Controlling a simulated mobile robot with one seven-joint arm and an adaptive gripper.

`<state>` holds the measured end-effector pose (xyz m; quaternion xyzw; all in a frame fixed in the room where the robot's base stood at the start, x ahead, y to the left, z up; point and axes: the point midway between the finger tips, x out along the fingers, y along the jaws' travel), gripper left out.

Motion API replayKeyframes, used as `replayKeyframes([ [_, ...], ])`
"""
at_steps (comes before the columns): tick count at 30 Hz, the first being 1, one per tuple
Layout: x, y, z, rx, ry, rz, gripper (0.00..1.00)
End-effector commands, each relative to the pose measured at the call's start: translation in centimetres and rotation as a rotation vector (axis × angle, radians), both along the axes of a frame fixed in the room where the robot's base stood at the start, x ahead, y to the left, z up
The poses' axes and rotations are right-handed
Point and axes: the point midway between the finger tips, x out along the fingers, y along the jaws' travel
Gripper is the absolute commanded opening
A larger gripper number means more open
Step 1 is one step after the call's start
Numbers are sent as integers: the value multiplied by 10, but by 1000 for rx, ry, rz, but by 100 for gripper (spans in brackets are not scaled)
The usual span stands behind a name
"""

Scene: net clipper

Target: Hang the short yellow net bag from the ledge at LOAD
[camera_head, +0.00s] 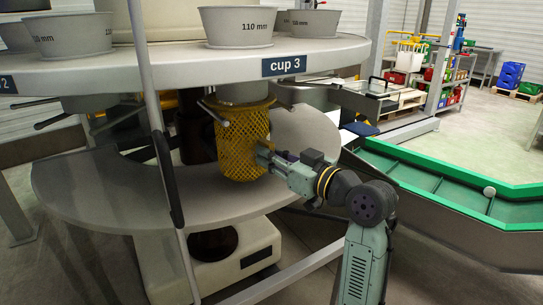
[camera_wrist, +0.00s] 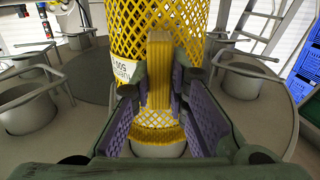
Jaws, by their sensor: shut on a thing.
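The yellow net (camera_head: 241,142) hangs as an upright tube under the plate marked cup 3 (camera_head: 285,65); its lower end is just above the lower round shelf. My gripper (camera_head: 264,155) reaches it from the right and is shut on its near side. In the wrist view, a gathered yellow strip of the net (camera_wrist: 159,70) lies between the purple pads of my gripper (camera_wrist: 158,84), with the wider net (camera_wrist: 150,22) behind it. A pale tag with partly legible print (camera_wrist: 110,68) is left of the jaws. I cannot make out a ledge marked LOAD.
The upper round plate (camera_head: 170,71) carries several grey cups (camera_head: 255,27). The lower round shelf (camera_head: 110,205) is mostly bare. A thin upright bar (camera_head: 150,90) stands in front at left. A green-edged conveyor trough (camera_head: 440,190) lies at right, with open floor beyond.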

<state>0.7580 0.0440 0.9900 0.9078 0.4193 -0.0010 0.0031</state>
Motion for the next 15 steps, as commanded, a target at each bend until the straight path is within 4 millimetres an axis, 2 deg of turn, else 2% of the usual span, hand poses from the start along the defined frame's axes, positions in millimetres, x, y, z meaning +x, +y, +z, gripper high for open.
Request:
replayKeyframes([
  [10,0,0,-5,0,0,0,0],
  [11,0,0,-4,0,0,0,16],
  [15,0,0,-4,0,0,0,26],
])
